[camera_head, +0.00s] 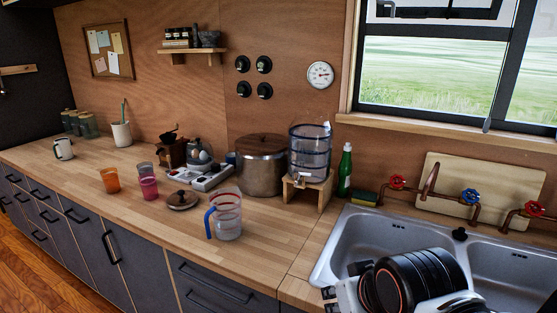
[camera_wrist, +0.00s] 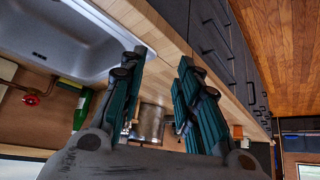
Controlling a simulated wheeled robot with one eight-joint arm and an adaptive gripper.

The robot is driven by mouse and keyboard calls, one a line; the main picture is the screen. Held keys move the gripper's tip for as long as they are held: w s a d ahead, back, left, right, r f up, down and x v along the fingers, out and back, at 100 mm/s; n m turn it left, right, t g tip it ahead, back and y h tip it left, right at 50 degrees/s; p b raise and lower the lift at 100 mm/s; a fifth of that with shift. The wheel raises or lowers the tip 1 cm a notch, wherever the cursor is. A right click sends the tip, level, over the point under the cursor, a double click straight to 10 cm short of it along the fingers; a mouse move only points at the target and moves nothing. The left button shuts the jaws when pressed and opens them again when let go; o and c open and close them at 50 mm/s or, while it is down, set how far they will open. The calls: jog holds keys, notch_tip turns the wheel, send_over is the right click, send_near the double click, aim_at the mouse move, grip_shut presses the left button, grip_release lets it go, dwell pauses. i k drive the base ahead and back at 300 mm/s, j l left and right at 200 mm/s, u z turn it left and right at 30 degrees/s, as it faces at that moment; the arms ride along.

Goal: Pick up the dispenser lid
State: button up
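A round brown lid (camera_head: 182,200) with a small knob lies on the wooden counter, left of the measuring jug. The clear dispenser (camera_head: 309,165) with dark bands stands on a small wooden stand beside the steel pot. I cannot tell whether anything covers its top. My arm's wrist part (camera_head: 415,282) is over the sink at lower right in the head view, well away from the lid. In the wrist view my gripper (camera_wrist: 162,56) is open and empty, its green fingers apart. I cannot make out the lid clearly there.
A clear jug with a blue handle (camera_head: 228,218) stands near the counter edge. Orange (camera_head: 110,180) and pink (camera_head: 149,188) cups stand left of the lid. A steel pot (camera_head: 262,172), green bottle (camera_head: 345,170) and sink (camera_head: 365,232) are to the right.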

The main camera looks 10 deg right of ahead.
aim_at(183, 200)
jog(key=i+j, duration=0.25)
jog(key=j, duration=0.15)
jog(key=i+j, duration=0.25)
jog(key=j, duration=0.15)
jog(key=i+j, duration=0.55)
jog(key=j, duration=0.25)
jog(key=i+j, duration=0.25)
jog(key=j, duration=0.15)
jog(key=z, duration=0.05)
